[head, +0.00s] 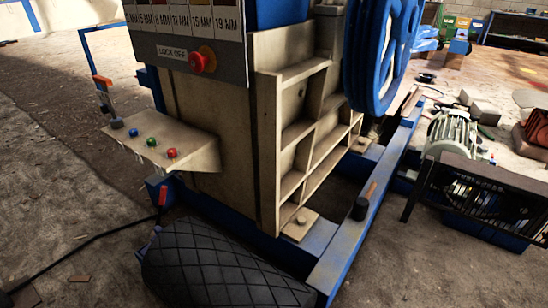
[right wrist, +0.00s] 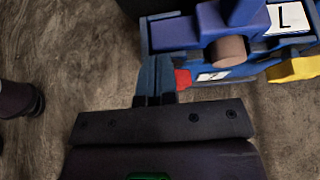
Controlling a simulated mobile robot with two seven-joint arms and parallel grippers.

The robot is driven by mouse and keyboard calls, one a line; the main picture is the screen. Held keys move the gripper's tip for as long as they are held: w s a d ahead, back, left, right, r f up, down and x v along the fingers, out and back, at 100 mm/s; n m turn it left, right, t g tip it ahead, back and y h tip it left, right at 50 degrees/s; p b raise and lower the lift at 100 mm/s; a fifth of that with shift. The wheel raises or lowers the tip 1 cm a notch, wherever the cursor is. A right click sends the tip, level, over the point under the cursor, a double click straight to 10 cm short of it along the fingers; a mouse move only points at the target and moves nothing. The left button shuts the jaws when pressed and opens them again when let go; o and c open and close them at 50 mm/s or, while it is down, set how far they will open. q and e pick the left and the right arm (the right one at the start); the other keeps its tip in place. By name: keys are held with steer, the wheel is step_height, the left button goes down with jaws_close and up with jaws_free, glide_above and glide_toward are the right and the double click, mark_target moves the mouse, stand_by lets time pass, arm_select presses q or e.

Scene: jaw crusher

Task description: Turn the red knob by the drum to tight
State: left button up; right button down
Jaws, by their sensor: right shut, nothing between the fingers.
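The black drum (head: 225,268) with a diamond-patterned surface lies at the bottom of the head view. A small red part (head: 163,196) shows at the blue frame just behind the drum's left end; I cannot tell surely whether it is the knob. In the right wrist view a red piece (right wrist: 183,79), likely the knob, shows right beside the fingertips of my right gripper (right wrist: 155,75), partly hidden. The gripper is shut and empty; whether it touches the red piece I cannot tell. My left gripper is in neither view.
A blue bracket (right wrist: 180,33) with an L label and a brown round end (right wrist: 228,50) is close to the right fingers. A yellow piece (right wrist: 293,69) is at its right.

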steer(key=s+d, duration=0.3)
steer(key=d, duration=0.2)
steer(key=shift+s+d+f, duration=0.15)
steer(key=shift+s+d, duration=0.25)
